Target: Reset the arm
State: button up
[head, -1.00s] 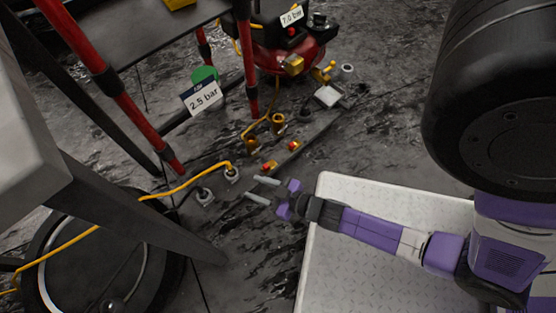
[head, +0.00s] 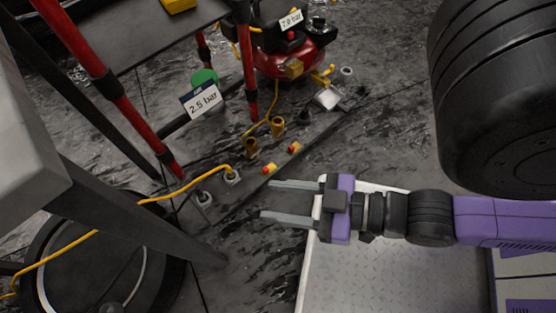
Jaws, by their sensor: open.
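My gripper (head: 290,202) is in the middle of the head view, at the end of my purple and black arm. Its two grey fingers point left and are spread apart, with nothing between them. The fingertips reach past the platform's edge, over the dark floor as seen in this view. My arm comes in from the right side.
A floor strip carries red-yellow buttons (head: 269,169), brass fittings (head: 277,126) and sockets with a yellow cable (head: 160,196).

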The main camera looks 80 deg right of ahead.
notch_tip(320, 180, up, 33)
jog(key=p, duration=3.2)
jog(key=shift+f+p, duration=0.2)
jog(key=shift+p, duration=0.15)
